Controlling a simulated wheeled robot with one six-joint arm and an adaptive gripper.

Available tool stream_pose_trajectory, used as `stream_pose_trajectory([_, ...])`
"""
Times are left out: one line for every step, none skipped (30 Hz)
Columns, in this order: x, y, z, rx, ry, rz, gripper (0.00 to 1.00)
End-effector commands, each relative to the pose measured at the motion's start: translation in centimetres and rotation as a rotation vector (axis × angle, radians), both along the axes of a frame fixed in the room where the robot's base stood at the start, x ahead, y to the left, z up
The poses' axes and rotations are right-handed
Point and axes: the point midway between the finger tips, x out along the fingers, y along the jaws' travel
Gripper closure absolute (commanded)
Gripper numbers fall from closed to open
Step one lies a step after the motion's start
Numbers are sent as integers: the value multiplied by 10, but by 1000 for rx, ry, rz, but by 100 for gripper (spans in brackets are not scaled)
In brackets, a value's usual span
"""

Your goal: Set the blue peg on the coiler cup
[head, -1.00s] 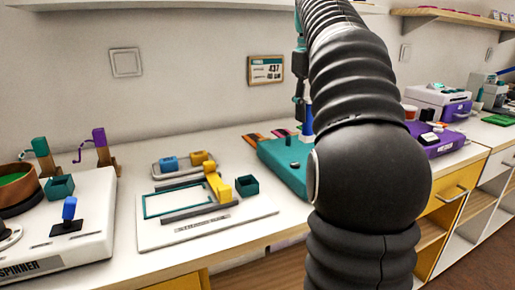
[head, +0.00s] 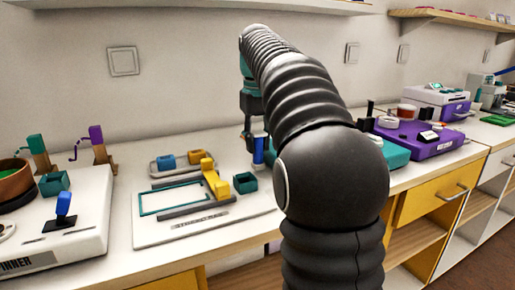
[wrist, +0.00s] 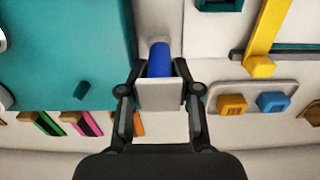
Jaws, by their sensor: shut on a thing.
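The blue peg (head: 259,150) hangs upright under my gripper (head: 257,135) in the head view, over the gap between the white bead board and the teal machine. The wrist view shows the peg (wrist: 160,60) between the fingers of my gripper (wrist: 159,85), which is shut on it. A pale block between the fingers hides part of the peg. The teal machine (head: 397,155) is largely hidden behind my arm in the head view and fills the upper left of the wrist view (wrist: 60,50). No label reading coiler shows, and I cannot tell which part is its cup.
The white board (head: 190,236) carries a yellow arm (head: 214,180) and a small teal box (head: 245,183). A tray (head: 160,171) with blue and yellow blocks lies behind. The spinner machine (head: 90,235) stands left, a purple machine (head: 432,145) right.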

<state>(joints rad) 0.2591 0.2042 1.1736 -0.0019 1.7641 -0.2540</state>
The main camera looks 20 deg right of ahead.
Motion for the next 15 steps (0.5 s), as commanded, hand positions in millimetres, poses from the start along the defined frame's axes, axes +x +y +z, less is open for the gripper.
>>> stream_pose_trajectory([-1, 0, -6, 0, 0, 0, 100])
stream_pose_trajectory([0, 0, -8, 0, -1, 0, 100])
stream_pose_trajectory([0, 0, -9, 0, -1, 0, 100])
stream_pose_trajectory([0, 0, -10, 0, -1, 0, 100])
stream_pose_trajectory([0, 0, -10, 0, -1, 0, 100])
stream_pose_trajectory([0, 0, -9, 0, -1, 0, 100])
stream_pose_trajectory([0, 0, -9, 0, -1, 0, 100])
stream_pose_trajectory([0, 0, -9, 0, -1, 0, 100])
stream_pose_trajectory([0, 0, -9, 0, -1, 0, 100])
stream_pose_trajectory([0, 0, -9, 0, -1, 0, 100])
stream_pose_trajectory([0, 0, -9, 0, -1, 0, 100])
stream_pose_trajectory([0, 0, -10, 0, -1, 0, 100])
stream_pose_trajectory([0, 0, -11, 0, 0, 0, 100])
stream_pose_trajectory([0, 0, -12, 0, 0, 0, 100])
stream_pose_trajectory([0, 0, -13, 0, 0, 0, 66])
